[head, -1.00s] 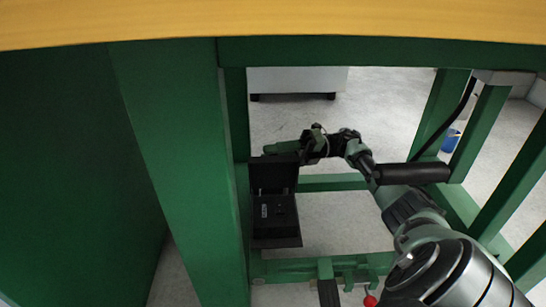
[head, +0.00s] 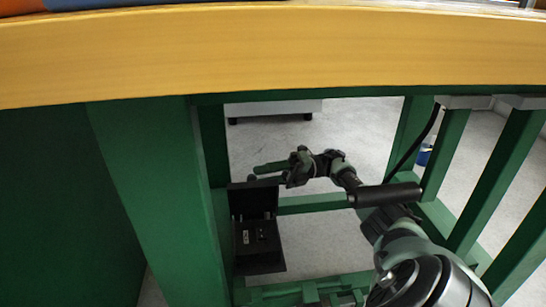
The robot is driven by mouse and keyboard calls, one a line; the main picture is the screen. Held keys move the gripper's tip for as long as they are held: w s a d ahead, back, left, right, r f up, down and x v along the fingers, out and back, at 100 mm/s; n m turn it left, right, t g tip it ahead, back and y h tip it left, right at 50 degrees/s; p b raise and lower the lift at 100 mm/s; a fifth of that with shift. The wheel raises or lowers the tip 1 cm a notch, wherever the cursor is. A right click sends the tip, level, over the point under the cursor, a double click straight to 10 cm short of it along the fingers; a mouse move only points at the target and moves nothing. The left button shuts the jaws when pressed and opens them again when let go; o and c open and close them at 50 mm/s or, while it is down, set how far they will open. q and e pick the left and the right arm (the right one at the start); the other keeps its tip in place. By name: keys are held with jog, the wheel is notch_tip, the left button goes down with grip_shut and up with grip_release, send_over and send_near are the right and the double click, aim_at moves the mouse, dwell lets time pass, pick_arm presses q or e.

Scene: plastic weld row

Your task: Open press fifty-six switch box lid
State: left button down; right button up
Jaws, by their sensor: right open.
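The switch box (head: 258,246) is a small black box on the inner side of the green frame leg, below the yellow bench top. Its dark lid (head: 254,202) stands raised at the back of the box, and the box's inside face with small markings shows. My right gripper (head: 268,174) is just above and behind the lid's top edge, its fingers pointing left, open with nothing seen between them. I cannot tell whether a finger touches the lid. My left gripper is not in view.
The yellow bench top (head: 300,48) spans the upper picture. A thick green post (head: 160,190) stands left of the box. Green bars (head: 470,170) stand at the right. A blue bin (head: 424,156) is on the floor behind.

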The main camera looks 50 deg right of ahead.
jog(key=v, duration=0.5)
jog(key=shift+b, duration=0.35)
dwell(0.3)
